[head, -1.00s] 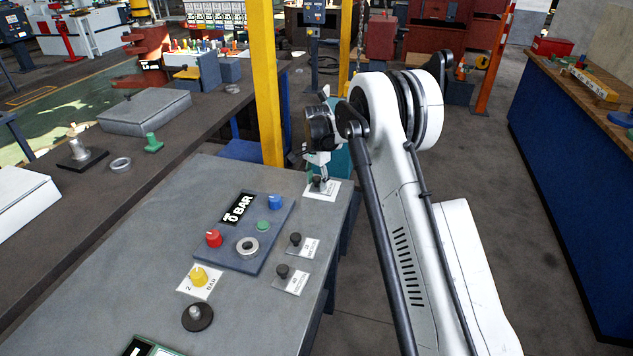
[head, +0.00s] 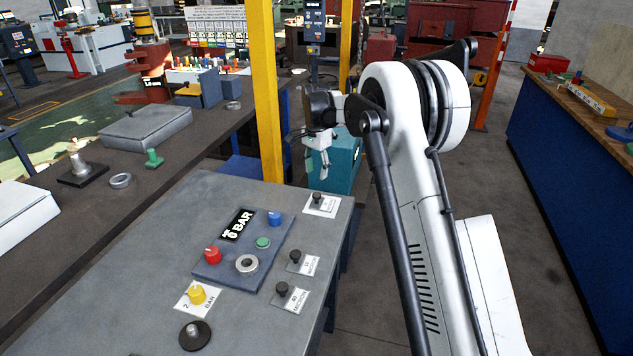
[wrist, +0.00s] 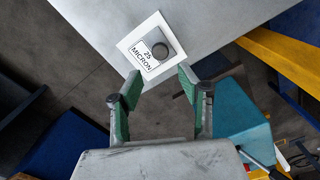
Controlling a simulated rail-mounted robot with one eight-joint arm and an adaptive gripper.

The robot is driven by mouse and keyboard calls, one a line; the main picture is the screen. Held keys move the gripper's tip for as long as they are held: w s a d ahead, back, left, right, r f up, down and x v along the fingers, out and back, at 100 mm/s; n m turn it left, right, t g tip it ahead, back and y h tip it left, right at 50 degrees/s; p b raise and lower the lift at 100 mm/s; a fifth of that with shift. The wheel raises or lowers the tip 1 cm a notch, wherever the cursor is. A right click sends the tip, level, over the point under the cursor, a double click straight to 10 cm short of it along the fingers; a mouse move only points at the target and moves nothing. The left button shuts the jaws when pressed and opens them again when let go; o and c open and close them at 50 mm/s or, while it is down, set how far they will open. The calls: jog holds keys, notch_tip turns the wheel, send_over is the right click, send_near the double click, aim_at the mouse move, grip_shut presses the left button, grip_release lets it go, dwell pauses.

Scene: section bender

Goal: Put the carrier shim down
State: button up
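A small dark round-topped piece (head: 319,197), which I take to be the carrier shim, stands on a white card (head: 331,210) at the far right corner of the grey table. In the wrist view the dark piece (wrist: 160,49) sits on the card marked 25 MICRON (wrist: 142,57). My gripper (head: 323,168) is above and beyond that corner, clear of the piece. In the wrist view my gripper (wrist: 159,82) has its green-padded fingers spread apart with nothing between them.
Two similar dark pieces (head: 295,256) (head: 282,288) stand on cards along the table's right edge. A blue-grey panel (head: 215,272) holds red, blue and green knobs and a metal ring. A yellow post (head: 267,95) rises close to my gripper's left.

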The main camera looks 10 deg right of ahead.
jog(key=s+d+r+n+t, duration=0.1)
jog(key=s+r+n+t, duration=0.3)
jog(key=s+r, duration=1.6)
jog(key=s+f+n+t, duration=0.1)
jog(key=s+f+n, duration=0.2)
jog(key=s, duration=1.1)
jog(key=s+f+n+t, duration=0.2)
jog(key=s+f+n, duration=0.1)
jog(key=s, duration=1.1)
jog(key=shift+s+d+f+n, duration=0.35)
jog(key=shift+d+f+n, duration=0.05)
jog(key=shift+f, duration=0.1)
notch_tip(320, 180, down, 3)
jog(key=b, duration=0.2)
jog(key=shift+r+b, duration=0.2)
jog(key=shift+b, duration=0.1)
